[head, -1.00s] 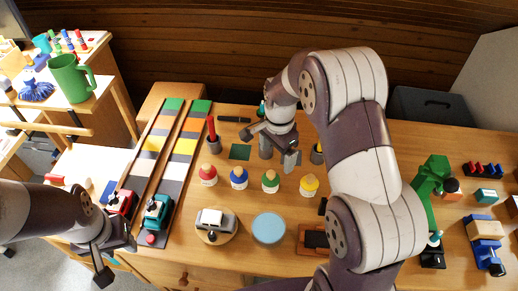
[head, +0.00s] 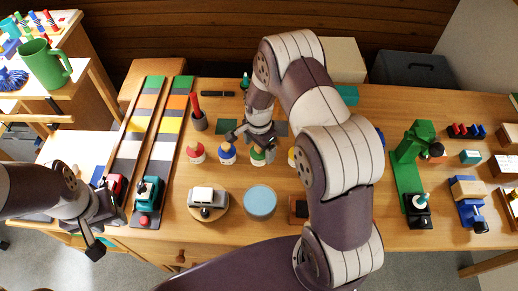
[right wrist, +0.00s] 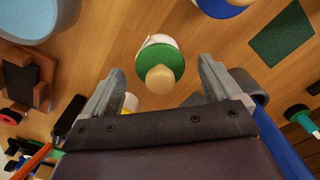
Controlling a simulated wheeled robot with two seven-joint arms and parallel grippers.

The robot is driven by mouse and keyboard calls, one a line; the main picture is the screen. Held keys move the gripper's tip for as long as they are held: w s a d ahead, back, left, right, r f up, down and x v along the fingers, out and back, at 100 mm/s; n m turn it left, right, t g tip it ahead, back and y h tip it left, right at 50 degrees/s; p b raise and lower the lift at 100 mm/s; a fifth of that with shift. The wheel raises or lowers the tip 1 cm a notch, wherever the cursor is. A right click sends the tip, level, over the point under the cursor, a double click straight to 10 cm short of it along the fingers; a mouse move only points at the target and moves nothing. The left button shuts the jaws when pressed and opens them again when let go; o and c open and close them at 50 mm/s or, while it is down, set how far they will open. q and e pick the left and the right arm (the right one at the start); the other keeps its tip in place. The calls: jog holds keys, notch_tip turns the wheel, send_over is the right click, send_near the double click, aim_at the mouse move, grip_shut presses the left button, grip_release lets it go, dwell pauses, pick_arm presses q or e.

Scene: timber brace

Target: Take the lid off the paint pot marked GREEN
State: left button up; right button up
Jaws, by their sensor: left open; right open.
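The pot with the green lid (head: 258,158) stands on the bench in a row with red, blue and yellow ones. In the right wrist view its green lid (right wrist: 174,52) carries a round wooden knob (right wrist: 160,79) and sits on the white pot. I cannot read its label. My right gripper (head: 252,142) is open and empty above this pot; in the right wrist view its fingers (right wrist: 160,75) lie on either side of the knob, apart from it. My left gripper (head: 107,228) is open and empty at the bench's left front, by the toy cars.
The red-lidded pot (head: 195,153) and blue-lidded pot (head: 227,155) stand close to the left. The yellow-lidded pot is mostly hidden behind my right arm.

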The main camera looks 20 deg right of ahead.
jog(key=c, duration=1.1)
jog(key=shift+c, duration=0.2)
jog(key=shift+r, duration=0.1)
